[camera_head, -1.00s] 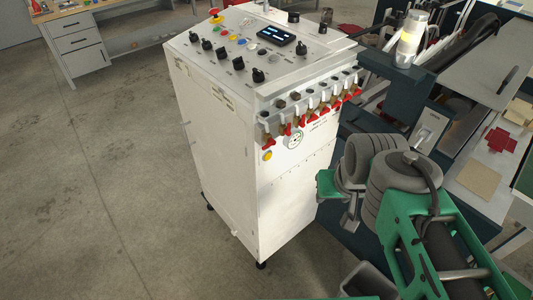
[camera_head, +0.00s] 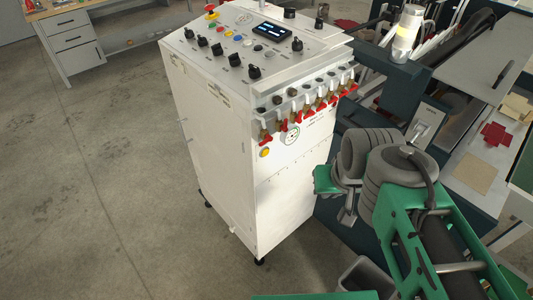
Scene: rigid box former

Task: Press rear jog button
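A white control cabinet (camera_head: 212,150) stands left of centre, with a sloped top panel (camera_head: 245,45) of knobs, coloured buttons and a lit display. A red and yellow emergency stop (camera_head: 211,13) is at its far edge. A round yellow button (camera_head: 265,153) is on its upper front face. I cannot read which button is the rear jog. My green and grey arm fills the lower right. What seems to be my gripper (camera_head: 338,190) is at the arm's left end, right of the cabinet and apart from the buttons. Its fingers are too unclear to tell open from shut.
A row of red-handled valves (camera_head: 310,112) juts from the cabinet's front edge, with a gauge (camera_head: 291,134) below. Dark machine frames and a pale light (camera_head: 407,35) stand at the right. A workbench (camera_head: 72,38) is at the back left. The floor left of the cabinet is clear.

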